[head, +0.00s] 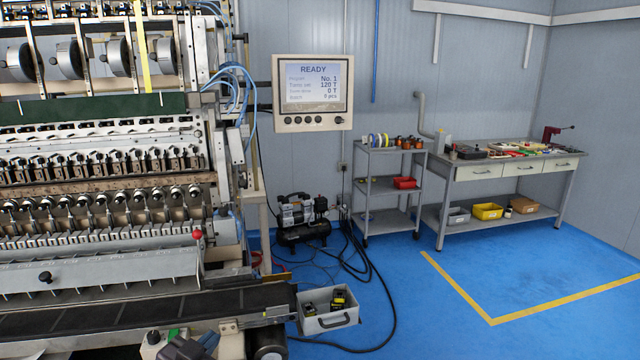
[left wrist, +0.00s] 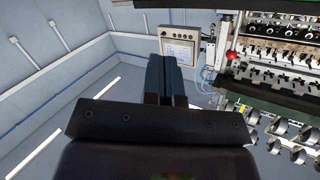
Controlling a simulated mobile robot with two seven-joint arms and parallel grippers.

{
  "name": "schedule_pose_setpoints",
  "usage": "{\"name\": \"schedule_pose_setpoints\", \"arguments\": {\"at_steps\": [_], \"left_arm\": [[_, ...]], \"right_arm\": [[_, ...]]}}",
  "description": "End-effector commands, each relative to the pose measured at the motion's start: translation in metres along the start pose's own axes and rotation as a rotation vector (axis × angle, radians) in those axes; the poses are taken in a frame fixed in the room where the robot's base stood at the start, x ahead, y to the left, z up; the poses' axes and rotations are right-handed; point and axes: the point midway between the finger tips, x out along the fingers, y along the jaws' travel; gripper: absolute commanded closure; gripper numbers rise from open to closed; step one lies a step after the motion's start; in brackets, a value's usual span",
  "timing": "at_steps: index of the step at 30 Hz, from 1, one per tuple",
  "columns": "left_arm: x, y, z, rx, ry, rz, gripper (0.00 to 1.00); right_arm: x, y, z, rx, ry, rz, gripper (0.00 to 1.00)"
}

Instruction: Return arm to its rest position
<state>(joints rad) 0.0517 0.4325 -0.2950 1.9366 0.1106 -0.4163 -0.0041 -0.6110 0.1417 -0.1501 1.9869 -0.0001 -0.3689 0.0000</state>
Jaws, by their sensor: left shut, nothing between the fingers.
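My left gripper (head: 190,347) shows at the bottom edge of the head view, in front of the conveyor belt at the foot of the coil winder (head: 110,195). Only a small part of it is in the picture. In the left wrist view its two dark fingers (left wrist: 165,80) are together with nothing between them. The coil winder also shows upside down in the left wrist view (left wrist: 285,50), beyond the gripper and to the right. My right gripper is in neither view.
The control panel (head: 312,92) reads READY. A dark conveyor belt (head: 130,308) runs along the winder's front. A grey bin (head: 328,314) with coils stands at its end. A compressor (head: 302,215), cart (head: 390,185) and workbench (head: 510,165) stand behind. Blue floor at right is clear.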

Motion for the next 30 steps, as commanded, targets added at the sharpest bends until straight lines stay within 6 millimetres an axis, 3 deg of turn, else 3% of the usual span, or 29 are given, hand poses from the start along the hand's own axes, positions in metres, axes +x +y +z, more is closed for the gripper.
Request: {"name": "schedule_pose_setpoints", "arguments": {"at_steps": [12,18,24,30], "left_arm": [[-0.122,0.038,0.134,-0.204,-0.239,-0.163,1.0],[-0.184,0.066,0.186,-0.3,-0.381,-0.207,1.0],[-0.216,0.082,0.208,-0.331,-0.452,-0.213,1.0],[-0.22,0.083,0.21,-0.332,-0.459,-0.213,1.0]], "right_arm": [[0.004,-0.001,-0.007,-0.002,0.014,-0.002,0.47],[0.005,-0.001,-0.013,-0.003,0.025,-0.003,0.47],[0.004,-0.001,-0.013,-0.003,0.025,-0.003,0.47],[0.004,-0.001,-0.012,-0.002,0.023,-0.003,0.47]]}}
